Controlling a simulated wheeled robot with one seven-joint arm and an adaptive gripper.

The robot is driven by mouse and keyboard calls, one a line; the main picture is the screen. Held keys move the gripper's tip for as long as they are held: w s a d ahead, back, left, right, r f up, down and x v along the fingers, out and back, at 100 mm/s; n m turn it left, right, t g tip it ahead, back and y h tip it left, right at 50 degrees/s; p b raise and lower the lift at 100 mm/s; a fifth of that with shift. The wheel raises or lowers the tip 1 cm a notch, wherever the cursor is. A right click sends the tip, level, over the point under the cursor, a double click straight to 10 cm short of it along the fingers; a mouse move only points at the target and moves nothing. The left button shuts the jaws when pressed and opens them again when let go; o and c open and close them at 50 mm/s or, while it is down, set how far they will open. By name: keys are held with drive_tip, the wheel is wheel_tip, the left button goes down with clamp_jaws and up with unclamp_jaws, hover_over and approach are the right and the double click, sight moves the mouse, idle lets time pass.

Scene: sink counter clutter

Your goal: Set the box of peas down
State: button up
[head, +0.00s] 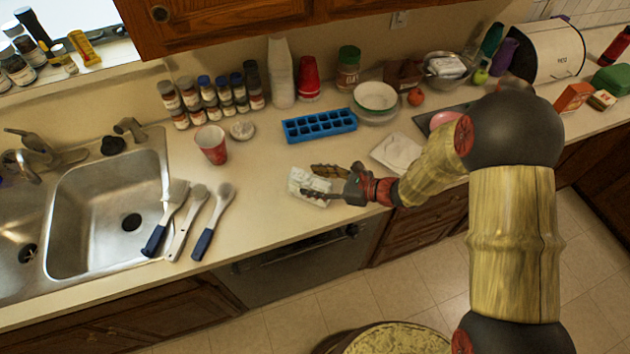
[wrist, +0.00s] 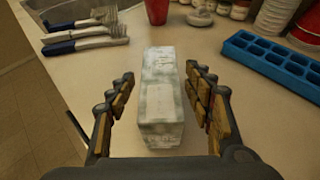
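The box of peas (head: 306,185) is a pale white-green carton near the counter's front edge in the head view. It appears to rest on the counter (head: 262,215). In the wrist view the box (wrist: 160,92) lies lengthwise between the fingers of my gripper (wrist: 160,74). A gap shows between the left finger and the box, and a narrower one on the right. My gripper is open around the box in the head view too (head: 318,180). The underside of the box is hidden.
A blue ice tray (head: 319,125) lies behind the box. A red cup (head: 212,145) stands behind left, and several brushes (head: 211,220) lie left by the sink (head: 110,205). A white square dish (head: 398,152) is to the right. Counter left of the box is clear.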

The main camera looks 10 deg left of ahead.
drive_tip(key=shift+r, duration=0.15)
drive_tip(key=shift+d+r, duration=0.15)
drive_tip(key=shift+d, duration=0.05)
drive_tip(key=p+v, duration=0.2)
drive_tip(key=v, duration=1)
drive_tip(key=s+d+r+n+g+h, duration=0.3)
drive_tip(key=s+r+n+h, duration=0.2)
drive_tip(key=s+r+n, duration=0.6)
drive_tip(key=s+d+r+n+t+h, duration=0.2)
drive_tip(key=s+d+r+n+h, duration=0.2)
drive_tip(key=d, duration=0.4)
drive_tip(key=s+d+r+n+t+h, duration=0.3)
drive_tip(key=s+d+r+n+h, duration=0.1)
drive_tip(key=d+r, duration=0.3)
drive_tip(key=shift+d+n+t, duration=0.3)
drive_tip(key=shift+d+n, duration=0.15)
drive_tip(key=shift+n, duration=0.45)
drive_tip(key=shift+b, duration=0.35)
